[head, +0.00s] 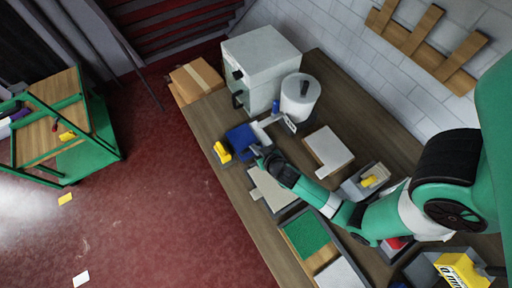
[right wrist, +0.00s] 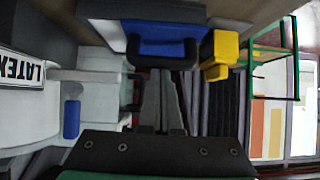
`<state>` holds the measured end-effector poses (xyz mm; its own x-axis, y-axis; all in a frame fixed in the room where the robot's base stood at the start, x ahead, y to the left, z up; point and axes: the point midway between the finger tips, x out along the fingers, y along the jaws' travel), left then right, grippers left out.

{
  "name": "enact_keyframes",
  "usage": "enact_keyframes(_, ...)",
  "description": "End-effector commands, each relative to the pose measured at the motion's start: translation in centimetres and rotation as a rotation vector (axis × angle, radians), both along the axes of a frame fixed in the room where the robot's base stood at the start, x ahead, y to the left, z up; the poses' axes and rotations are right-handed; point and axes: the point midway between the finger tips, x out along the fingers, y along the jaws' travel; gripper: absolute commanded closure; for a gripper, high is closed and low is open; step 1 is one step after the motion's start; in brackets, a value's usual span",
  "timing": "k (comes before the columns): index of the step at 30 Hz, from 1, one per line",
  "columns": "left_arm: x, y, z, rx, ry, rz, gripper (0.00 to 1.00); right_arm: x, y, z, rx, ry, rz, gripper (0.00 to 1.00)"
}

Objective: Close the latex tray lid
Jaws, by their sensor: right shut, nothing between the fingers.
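The latex tray (head: 241,138) shows as a blue patch on the bench, beside the latex dispenser. In the right wrist view its blue part (right wrist: 163,47) is framed by a grey panel above and a dark handle-like bar below. I cannot tell clearly which part is the lid or how far it stands open. My right gripper (head: 260,152) is at the tray's near right side, and its fingers (right wrist: 162,85) are shut and empty, pointing at the dark bar. Contact with the bar cannot be told. My left gripper is not in view.
A white dispenser (head: 299,100) with a LATEX label (right wrist: 25,82) stands close to the tray. A yellow piece (head: 222,151) sits at the bench edge, near the tray. A grey cabinet (head: 262,62) is behind. Pale slabs (head: 328,150) and a green mat (head: 305,234) lie along the bench.

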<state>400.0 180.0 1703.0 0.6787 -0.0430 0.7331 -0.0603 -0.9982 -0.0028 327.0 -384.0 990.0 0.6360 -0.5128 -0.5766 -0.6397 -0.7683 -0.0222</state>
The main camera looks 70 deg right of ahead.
Motion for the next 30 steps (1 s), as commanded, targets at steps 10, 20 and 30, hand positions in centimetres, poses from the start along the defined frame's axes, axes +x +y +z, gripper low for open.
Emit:
enact_keyframes(10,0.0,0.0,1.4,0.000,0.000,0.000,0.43,-1.0,0.4,0.3,0.016,0.031,-0.004,1.00)
enact_keyframes(20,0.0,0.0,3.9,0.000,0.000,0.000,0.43,-4.0,3.4,6.3,0.003,0.010,0.010,1.00)
enact_keyframes(30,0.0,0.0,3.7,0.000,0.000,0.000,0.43,-7.2,5.8,9.2,0.001,0.007,0.006,1.00)
